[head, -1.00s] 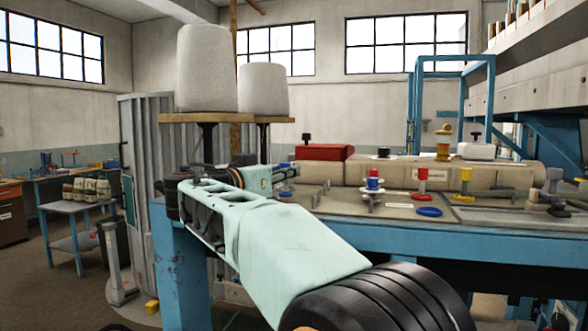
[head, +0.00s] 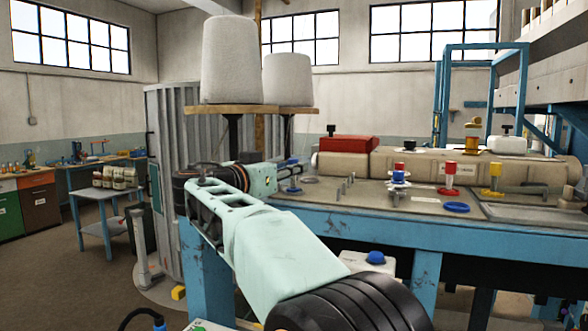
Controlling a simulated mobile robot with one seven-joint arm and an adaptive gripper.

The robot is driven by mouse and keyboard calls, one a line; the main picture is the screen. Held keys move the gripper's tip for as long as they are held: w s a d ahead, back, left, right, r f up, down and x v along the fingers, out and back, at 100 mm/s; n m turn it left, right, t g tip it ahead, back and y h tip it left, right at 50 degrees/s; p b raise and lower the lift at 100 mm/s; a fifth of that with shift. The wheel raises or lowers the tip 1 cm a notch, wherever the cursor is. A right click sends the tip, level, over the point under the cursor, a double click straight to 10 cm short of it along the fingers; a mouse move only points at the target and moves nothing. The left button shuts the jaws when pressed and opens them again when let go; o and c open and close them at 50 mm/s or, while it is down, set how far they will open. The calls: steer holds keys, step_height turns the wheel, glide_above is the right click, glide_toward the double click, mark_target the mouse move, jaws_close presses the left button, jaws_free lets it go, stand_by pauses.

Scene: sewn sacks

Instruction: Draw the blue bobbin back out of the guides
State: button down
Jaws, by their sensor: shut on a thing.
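My gripper (head: 290,173) is at the left end of the blue-edged machine table (head: 400,232), reaching in from the left. It is shut on the blue bobbin (head: 292,161). Only blue bits of the bobbin show above and below the jaws; the fingers hide its middle. Small upright metal pins (head: 347,186), which look like the guides, stand on the table top to the right of the gripper, with a gap between. I cannot tell whether thread runs from the bobbin.
A red-white-blue stack (head: 399,176), a red bobbin (head: 450,174), a yellow bobbin (head: 492,178) and a blue ring (head: 456,207) are farther right on the table. A red block (head: 347,144) lies behind. Two white cones (head: 231,60) stand on a wooden shelf above my gripper.

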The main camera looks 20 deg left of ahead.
steer(key=c, duration=1.7)
jaws_free()
steer(key=shift+c, duration=0.2)
